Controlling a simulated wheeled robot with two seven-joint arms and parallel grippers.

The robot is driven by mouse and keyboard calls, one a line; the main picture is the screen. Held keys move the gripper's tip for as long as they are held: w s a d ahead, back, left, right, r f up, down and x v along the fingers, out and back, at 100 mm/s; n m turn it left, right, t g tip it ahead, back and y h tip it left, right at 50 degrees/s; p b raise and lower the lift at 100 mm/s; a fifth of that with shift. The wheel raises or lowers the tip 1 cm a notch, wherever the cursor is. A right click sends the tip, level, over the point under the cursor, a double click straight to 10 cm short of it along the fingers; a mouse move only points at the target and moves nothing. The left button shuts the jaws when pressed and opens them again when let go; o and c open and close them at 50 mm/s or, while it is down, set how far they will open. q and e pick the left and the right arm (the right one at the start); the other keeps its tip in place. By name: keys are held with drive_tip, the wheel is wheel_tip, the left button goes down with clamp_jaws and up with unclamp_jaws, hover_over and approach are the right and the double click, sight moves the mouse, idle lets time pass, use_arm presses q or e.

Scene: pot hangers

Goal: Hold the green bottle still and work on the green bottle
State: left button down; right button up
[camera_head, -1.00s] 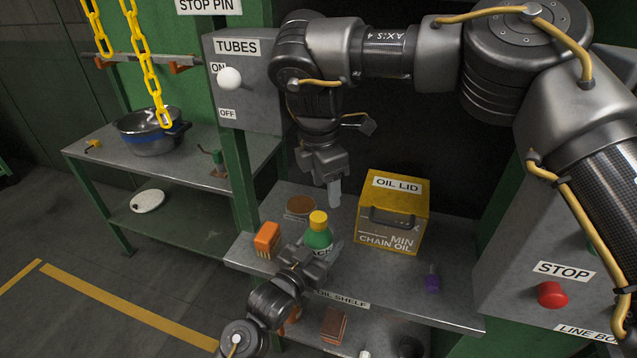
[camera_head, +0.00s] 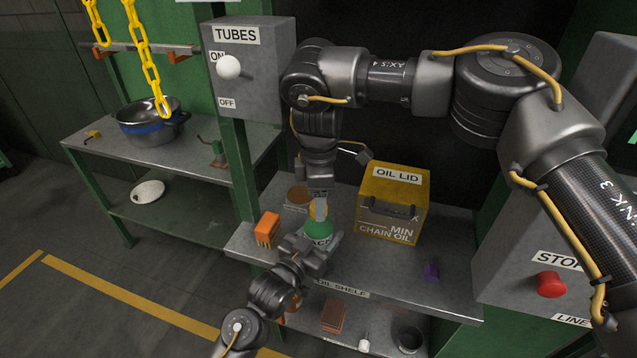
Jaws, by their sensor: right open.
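The green bottle (camera_head: 319,230) stands on the shelf, its lower part hidden behind my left gripper. Its yellow cap (camera_head: 313,211) is mostly covered by my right gripper. My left gripper (camera_head: 318,242) comes in from the front below and has its fingers at both sides of the bottle's body, seemingly shut on it. My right gripper (camera_head: 320,208) points down from above, open, with its fingertips at the height of the cap. Whether the fingers touch the cap cannot be told.
A yellow box labelled OIL LID (camera_head: 393,205) stands close right of the bottle. An orange block (camera_head: 267,228) is to the left, a brown disc (camera_head: 298,195) behind. A grey TUBES box (camera_head: 250,75) hangs at upper left.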

drive_tip(key=shift+f, duration=0.8)
drive_tip(key=shift+c, duration=0.4)
